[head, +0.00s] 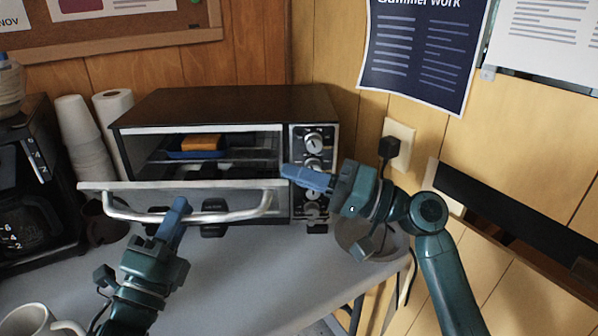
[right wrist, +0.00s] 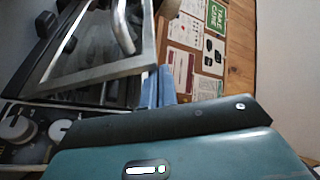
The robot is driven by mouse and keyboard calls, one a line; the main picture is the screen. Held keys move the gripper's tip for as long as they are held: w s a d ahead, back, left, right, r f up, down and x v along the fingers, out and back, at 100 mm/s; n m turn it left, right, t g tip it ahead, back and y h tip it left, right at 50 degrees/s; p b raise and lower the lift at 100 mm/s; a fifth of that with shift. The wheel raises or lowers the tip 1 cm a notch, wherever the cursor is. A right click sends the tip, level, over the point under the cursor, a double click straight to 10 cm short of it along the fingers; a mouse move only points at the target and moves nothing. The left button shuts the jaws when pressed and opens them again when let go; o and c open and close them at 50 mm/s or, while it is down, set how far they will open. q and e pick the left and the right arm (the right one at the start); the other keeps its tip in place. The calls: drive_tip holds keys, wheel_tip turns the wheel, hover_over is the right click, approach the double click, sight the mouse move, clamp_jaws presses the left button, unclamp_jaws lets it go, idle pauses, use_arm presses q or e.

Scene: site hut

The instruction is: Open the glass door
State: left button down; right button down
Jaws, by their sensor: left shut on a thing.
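The glass door (head: 235,186) of the black toaster oven (head: 225,105) is swung down and outward at the front, and the oven's inside shows above it. A curved metal handle (head: 245,212) runs along the door. My left gripper (head: 178,211) is shut on the handle near its middle. My right gripper (head: 305,178) is near the door's upper right corner, in front of the control knobs. Its fingers look closed together with nothing between them; whether they touch the door is unclear. The right wrist view shows the door frame (right wrist: 95,75) and handle (right wrist: 122,28) beside these fingers.
Inside the oven, an orange-brown block (head: 203,143) sits in a blue tray (head: 193,154) on the rack. A coffee maker (head: 35,190), stacked cups (head: 83,140) and a paper roll (head: 116,118) stand at left. A white mug (head: 28,320) is front left. The grey counter (head: 235,275) is clear in front.

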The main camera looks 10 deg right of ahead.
use_arm(q)
drive_tip(key=c, duration=1.5)
unclamp_jaws()
drive_tip(key=shift+w+r, duration=0.15)
drive_tip(key=shift+r, duration=0.1)
drive_tip(key=shift+o, duration=0.5)
use_arm(e)
drive_tip(key=shift+s+a+f+g, duration=0.1)
drive_tip(key=shift+a+f+g, duration=0.1)
drive_tip(key=shift+f+g, duration=0.15)
use_arm(q)
drive_tip(key=shift+r, duration=0.1)
